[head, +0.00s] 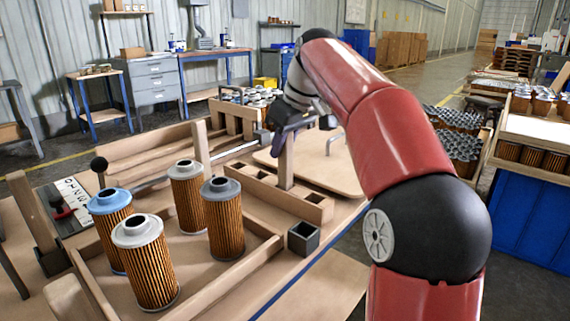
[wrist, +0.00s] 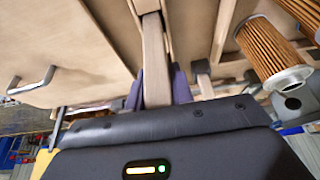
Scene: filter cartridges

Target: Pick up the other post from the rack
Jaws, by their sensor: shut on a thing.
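My gripper (head: 287,131) is shut on a light wooden post (head: 286,163), which is upright. The post's lower end meets the wooden rack (head: 292,203), a long block with square holes; I cannot tell whether it is still seated in a hole. In the wrist view the post (wrist: 154,65) runs between the two fingers of my gripper (wrist: 157,92). Another wooden post (head: 201,146) stands upright at the back of the tray, left of the rack.
A wooden tray (head: 262,252) holds several pleated cartridges (head: 224,225) left of the rack. A dark square cup (head: 303,238) stands by the rack's near side. A board with a metal handle (head: 335,139) lies behind the rack. A black-knobbed lever (head: 99,165) stands at left.

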